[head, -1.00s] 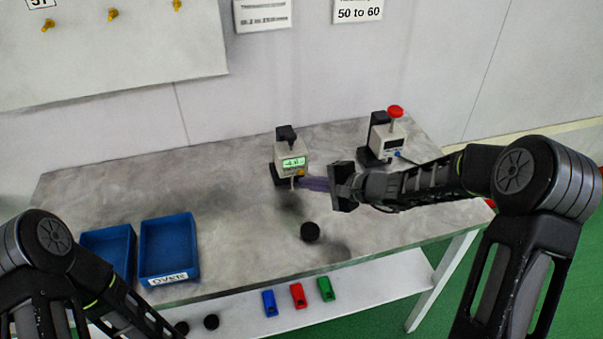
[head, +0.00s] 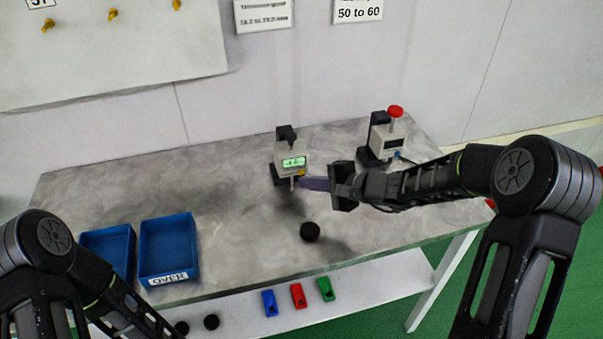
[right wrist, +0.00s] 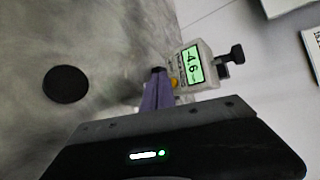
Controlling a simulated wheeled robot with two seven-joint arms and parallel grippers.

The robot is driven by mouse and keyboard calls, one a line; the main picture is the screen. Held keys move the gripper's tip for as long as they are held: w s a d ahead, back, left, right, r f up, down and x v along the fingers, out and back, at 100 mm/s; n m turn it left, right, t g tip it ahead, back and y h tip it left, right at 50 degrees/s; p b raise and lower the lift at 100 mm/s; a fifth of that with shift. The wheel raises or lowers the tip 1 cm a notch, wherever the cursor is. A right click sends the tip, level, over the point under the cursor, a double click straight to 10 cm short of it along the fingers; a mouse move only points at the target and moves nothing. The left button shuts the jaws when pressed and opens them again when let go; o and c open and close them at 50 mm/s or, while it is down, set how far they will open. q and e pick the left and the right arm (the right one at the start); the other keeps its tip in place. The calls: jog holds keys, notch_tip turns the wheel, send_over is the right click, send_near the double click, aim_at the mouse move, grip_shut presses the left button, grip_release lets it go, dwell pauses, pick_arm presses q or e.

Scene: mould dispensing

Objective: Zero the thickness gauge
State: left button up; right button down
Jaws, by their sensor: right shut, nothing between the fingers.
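The thickness gauge (head: 291,161) is a small pale box with a black top part and a lit green display, standing on the grey table. It also shows in the right wrist view (right wrist: 206,79), tilted, where the display seems to read about -4.6. A yellow button (right wrist: 174,84) sits on the edge of its face, below the display in the head view. My right gripper (head: 302,183) has its purple fingers shut and empty. Its tips (right wrist: 157,71) are close beside the yellow button; I cannot tell whether they touch it. My left gripper is out of view.
A second device with a red knob (head: 396,111) stands right of the gauge, behind my right forearm. A black disc (head: 310,231) lies near the front. Two blue trays (head: 167,247) stand at left. Red, blue and green pieces (head: 297,295) lie on the lower shelf.

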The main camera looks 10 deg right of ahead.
jog(key=shift+w+f, duration=0.1)
jog(key=shift+w, duration=0.3)
jog(key=shift+w+b, duration=0.35)
jog(key=shift+b, duration=0.1)
dwell(0.6)
jog(key=shift+s+b, duration=0.3)
jog(key=shift+b, duration=0.05)
jog(key=shift+s+b, duration=0.35)
jog(key=shift+s, duration=0.15)
